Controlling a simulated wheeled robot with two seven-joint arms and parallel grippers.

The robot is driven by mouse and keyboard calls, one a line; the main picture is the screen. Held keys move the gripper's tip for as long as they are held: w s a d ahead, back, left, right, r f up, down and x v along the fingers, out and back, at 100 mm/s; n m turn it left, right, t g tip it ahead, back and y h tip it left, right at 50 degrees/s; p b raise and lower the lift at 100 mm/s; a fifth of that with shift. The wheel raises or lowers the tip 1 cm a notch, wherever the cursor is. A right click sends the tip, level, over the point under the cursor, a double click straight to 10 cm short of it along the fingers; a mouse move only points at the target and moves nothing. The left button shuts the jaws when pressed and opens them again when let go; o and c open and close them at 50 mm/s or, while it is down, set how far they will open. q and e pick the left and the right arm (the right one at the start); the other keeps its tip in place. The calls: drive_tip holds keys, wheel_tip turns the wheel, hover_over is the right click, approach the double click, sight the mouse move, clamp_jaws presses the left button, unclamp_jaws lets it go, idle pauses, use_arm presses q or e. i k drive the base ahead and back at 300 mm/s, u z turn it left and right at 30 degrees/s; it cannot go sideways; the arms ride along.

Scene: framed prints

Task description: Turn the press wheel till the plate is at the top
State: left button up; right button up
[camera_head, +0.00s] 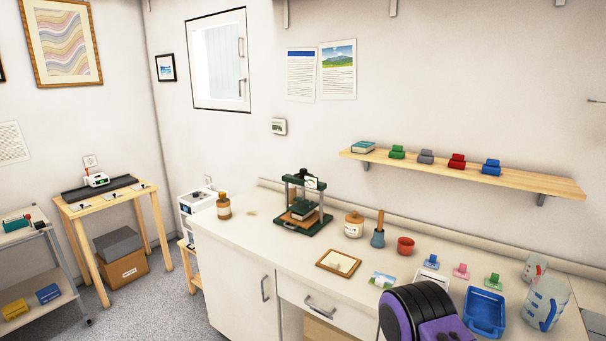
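The press (317,220) stands on the counter against the back wall, left of the middle. It has a dark green base, light upright posts and a dark green top beam. A small wheel (312,183), dark and white, sits at its top front. The dark green plate (303,207) appears low between the posts, close above a brown wooden board (291,220). Whether the plate touches the board is too small to tell. Neither gripper shows. A purple and black part of my own arm enters at the bottom right, well away from the press.
A brown bottle (224,206) stands left of the press; a jar (354,225), a mortar with pestle (378,237) and a red pot (405,246) stand to its right. A small wooden frame (339,263) lies in front. A shelf (520,183) hangs above the counter's right.

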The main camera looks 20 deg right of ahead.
sight(303, 172)
drive_tip(key=z, duration=0.05)
drive_tip(key=k, duration=0.1)
drive_tip(key=z, duration=1.65)
drive_tip(key=i, duration=0.95)
drive_tip(key=u, duration=1.4)
